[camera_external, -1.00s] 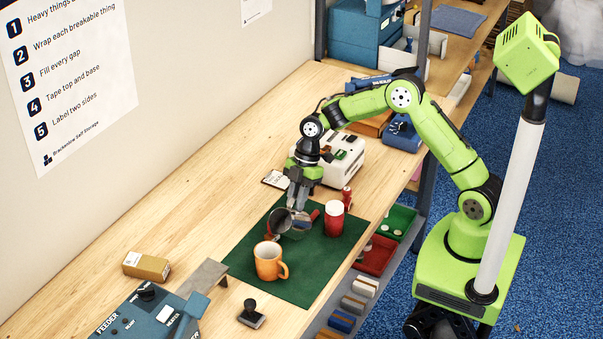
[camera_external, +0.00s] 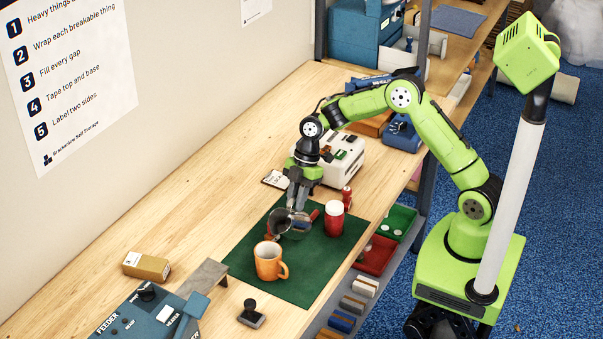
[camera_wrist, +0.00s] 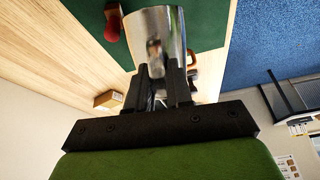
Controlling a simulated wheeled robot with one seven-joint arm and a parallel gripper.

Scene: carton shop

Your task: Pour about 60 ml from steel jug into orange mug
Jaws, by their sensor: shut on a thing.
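The steel jug (camera_external: 284,224) is shiny and held over the green mat, its body leaning toward the near side; the amount of tilt is hard to judge. My gripper (camera_external: 297,205) is shut on it. In the wrist view the jug (camera_wrist: 157,38) fills the space just beyond my gripper (camera_wrist: 160,82). The orange mug (camera_external: 267,264) stands upright on the mat, nearer the camera than the jug, with its handle to the right. In the wrist view it is mostly hidden behind the jug and fingers. No stream of liquid shows, and the liquid levels cannot be seen.
A white machine (camera_external: 343,163) is behind. A small carton (camera_external: 146,266), a stamp (camera_external: 251,314) and a blue feeder (camera_external: 150,318) lie toward the front left. The bench's left side has bare wood.

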